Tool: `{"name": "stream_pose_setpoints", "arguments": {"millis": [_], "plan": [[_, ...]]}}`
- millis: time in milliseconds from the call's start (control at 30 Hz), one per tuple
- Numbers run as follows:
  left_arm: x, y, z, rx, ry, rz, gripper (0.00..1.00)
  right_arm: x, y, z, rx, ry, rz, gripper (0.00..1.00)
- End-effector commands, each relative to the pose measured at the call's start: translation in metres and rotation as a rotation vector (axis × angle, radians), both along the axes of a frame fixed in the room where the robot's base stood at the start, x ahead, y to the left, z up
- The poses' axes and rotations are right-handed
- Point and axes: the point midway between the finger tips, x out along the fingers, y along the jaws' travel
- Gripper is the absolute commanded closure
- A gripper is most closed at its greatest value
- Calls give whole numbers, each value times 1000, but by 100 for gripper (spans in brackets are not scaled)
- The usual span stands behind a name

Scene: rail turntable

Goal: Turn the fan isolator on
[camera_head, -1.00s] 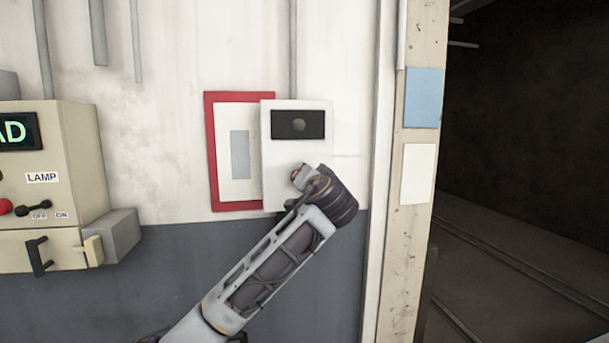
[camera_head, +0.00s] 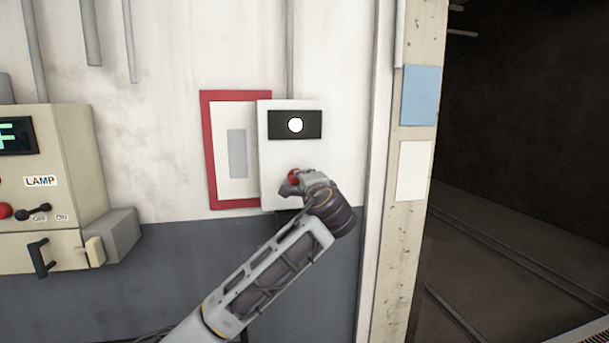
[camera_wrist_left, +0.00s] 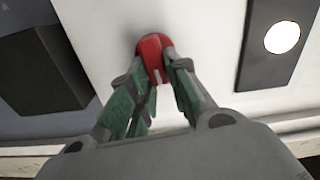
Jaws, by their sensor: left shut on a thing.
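The isolator box (camera_head: 275,165) is a white panel on the wall, with a round lamp (camera_head: 295,125) lit white in its black strip. The lit lamp also shows in the left wrist view (camera_wrist_left: 282,37). A red knob (camera_head: 293,176) sits low on the panel; in the left wrist view the red knob (camera_wrist_left: 153,58) is between the fingertips. My left gripper (camera_head: 296,184) is shut on the red knob, its green-padded fingers (camera_wrist_left: 160,85) on either side of it. The fingers hide part of the knob. My right gripper is not in view.
A red-framed notice (camera_head: 206,150) hangs left of the panel. A beige control box (camera_head: 80,165) with a LAMP label and levers stands at the far left. A door post (camera_head: 405,235) and dark opening lie right.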

Motion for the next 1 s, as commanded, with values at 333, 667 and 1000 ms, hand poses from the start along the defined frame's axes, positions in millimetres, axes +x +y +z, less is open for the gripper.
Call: {"name": "stream_pose_setpoints", "arguments": {"millis": [333,667,1000], "plan": [[0,-1,-4,129,31,-2,100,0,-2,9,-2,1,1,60],[0,-1,-5,145,34,-2,100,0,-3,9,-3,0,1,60],[0,-1,-5,144,32,-1,61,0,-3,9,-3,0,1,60]]}}
